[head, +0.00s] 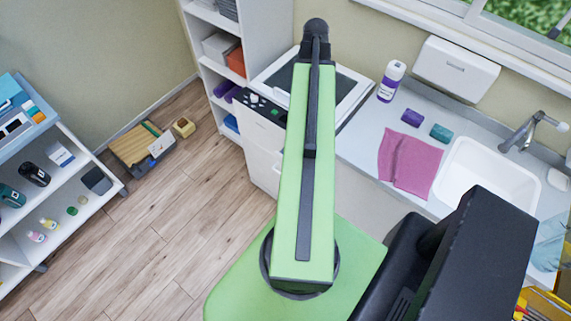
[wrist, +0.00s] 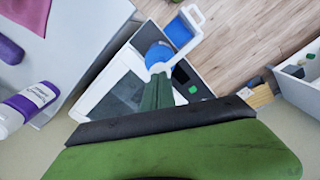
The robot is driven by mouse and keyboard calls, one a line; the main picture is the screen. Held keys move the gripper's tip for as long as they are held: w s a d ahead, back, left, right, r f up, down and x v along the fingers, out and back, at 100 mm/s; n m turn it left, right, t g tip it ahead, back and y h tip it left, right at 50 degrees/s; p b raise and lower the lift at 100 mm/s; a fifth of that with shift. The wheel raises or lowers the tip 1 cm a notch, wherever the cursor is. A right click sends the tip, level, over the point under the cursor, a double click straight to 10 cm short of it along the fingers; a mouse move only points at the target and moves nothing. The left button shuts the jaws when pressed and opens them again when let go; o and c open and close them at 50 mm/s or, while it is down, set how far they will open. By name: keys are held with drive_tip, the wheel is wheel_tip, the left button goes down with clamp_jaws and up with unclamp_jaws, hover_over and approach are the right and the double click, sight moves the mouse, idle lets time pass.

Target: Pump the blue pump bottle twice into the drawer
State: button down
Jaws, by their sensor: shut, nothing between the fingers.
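In the wrist view the blue pump bottle (wrist: 157,52) is seen from above, a round blue shape with a white pump head and spout partly over it. A small white-rimmed drawer with a blue inside (wrist: 180,30) lies beyond it, sticking out past the dark control panel over the floor. My gripper (wrist: 155,80) is shut and empty, its green fingers pointing at the pump head; I cannot tell whether they touch it. In the head view my raised green arm hides the bottle, the drawer and my fingers.
A white appliance (head: 258,160) with a dark-glass top stands beside the counter. A purple-and-white bottle (head: 391,81), a pink cloth (head: 411,163) and a sink (head: 487,172) are to its right. A shelf (head: 205,70) stands at its left.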

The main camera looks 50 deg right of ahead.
drive_tip(key=shift+f+b, duration=1.15)
drive_tip(key=shift+f, duration=0.15)
drive_tip(key=shift+r, duration=0.15)
drive_tip(key=shift+r+p, duration=1.35)
drive_tip(key=shift+p, duration=0.15)
wheel_tip(320, 180, up, 6)
drive_tip(key=p, duration=0.6)
